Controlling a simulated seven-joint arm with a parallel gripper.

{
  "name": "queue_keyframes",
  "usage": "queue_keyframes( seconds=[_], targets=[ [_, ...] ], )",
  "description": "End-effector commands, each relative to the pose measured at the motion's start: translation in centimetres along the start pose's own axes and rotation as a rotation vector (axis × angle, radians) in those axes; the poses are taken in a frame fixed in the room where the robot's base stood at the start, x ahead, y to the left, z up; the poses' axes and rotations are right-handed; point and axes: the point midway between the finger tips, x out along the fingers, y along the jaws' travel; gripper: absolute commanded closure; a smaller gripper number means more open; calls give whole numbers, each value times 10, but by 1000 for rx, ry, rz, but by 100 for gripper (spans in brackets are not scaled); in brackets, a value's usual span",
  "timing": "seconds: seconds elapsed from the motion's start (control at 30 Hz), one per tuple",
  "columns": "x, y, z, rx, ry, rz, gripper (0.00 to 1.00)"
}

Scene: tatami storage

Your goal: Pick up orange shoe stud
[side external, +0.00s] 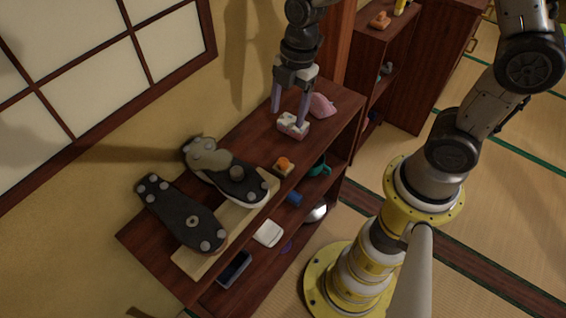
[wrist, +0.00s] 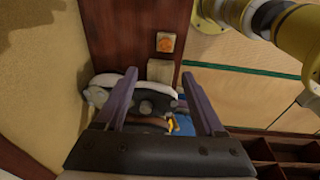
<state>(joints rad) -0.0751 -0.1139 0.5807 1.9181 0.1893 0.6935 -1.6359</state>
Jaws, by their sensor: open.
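A small orange piece (side external: 285,162), probably the orange shoe stud, sits on a small light block on top of the dark wooden shelf (side external: 335,110). In the wrist view an orange piece (wrist: 166,42) shows beyond the fingertips. My gripper (side external: 290,112) is open, its two purple fingers pointing down, above or beside a white and pink block (side external: 292,126), farther back than the orange piece. I cannot tell whether it touches that block. In the wrist view the spread fingers (wrist: 160,75) hold nothing that I can make out.
A pink object (side external: 322,105) stands behind the block. Lower shelves hold small items, including a blue cylinder (side external: 294,198).

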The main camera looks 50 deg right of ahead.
Motion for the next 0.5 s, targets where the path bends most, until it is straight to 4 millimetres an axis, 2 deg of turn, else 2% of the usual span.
queue_keyframes(
  seconds=[0.03,0.27,0.5],
  targets=[
    [11,-4,0,1,-2,-32,29],
    [37,-11,0,0,-4,-69,29],
    [82,-14,1,1,-6,-69,29]
  ],
)
